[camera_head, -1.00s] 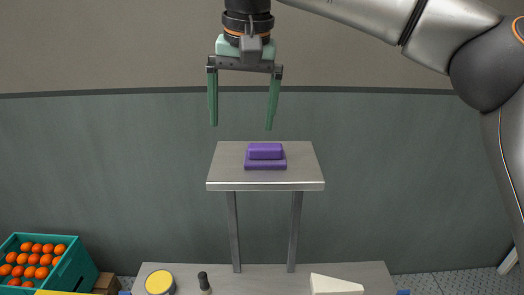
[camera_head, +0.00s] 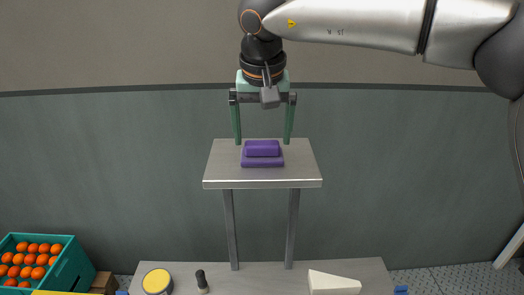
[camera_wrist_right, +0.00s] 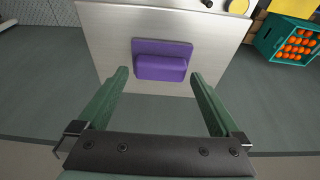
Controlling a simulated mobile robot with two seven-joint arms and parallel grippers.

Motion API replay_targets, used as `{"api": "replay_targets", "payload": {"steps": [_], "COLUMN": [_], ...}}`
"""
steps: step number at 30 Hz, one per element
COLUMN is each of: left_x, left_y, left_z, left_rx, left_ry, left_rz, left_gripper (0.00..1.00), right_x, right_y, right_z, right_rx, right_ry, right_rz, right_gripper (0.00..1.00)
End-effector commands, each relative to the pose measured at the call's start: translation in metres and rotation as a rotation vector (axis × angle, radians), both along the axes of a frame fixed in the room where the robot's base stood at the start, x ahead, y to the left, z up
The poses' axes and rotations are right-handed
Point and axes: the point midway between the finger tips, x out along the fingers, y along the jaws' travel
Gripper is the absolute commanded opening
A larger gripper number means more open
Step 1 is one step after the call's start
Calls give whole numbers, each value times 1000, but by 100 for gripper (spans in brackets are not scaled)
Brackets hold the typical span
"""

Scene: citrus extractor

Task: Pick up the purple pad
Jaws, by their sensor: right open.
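The purple pad (camera_head: 262,150) rests on the raised grey shelf (camera_head: 222,173), with a wider flat purple base and a narrower block on top. In the right wrist view the pad (camera_wrist_right: 161,62) lies just beyond the fingertips, roughly centred between them. My right gripper (camera_head: 262,141) is open, its two green fingers pointing down at the left and right of the pad, near its far side. It also shows in the right wrist view (camera_wrist_right: 158,76), with nothing between its fingers. My left gripper is not in view.
Below the shelf, a grey table (camera_head: 240,283) holds a yellow-topped tin (camera_head: 157,281), a small dark bottle (camera_head: 202,281) and a white wedge (camera_head: 333,284). A teal crate of oranges (camera_head: 62,265) stands at the lower left. The shelf around the pad is bare.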

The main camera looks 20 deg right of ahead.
Motion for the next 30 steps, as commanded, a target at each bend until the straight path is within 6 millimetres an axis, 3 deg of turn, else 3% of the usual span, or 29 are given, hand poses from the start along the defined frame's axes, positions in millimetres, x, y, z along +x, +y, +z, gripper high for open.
{"api": "replay_targets", "payload": {"steps": [4, 12, 30], "left_x": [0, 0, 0], "left_y": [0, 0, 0], "left_z": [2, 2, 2], "left_rx": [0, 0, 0], "left_ry": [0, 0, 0], "left_rz": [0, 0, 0], "left_gripper": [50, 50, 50], "right_x": [5, 5, 5], "right_y": [-1, -1, -1], "right_z": [-15, -18, -17], "right_rx": [0, 1, 1], "right_ry": [-1, -1, -1], "right_rz": [-2, -2, -2], "right_gripper": [100, 100, 32]}}
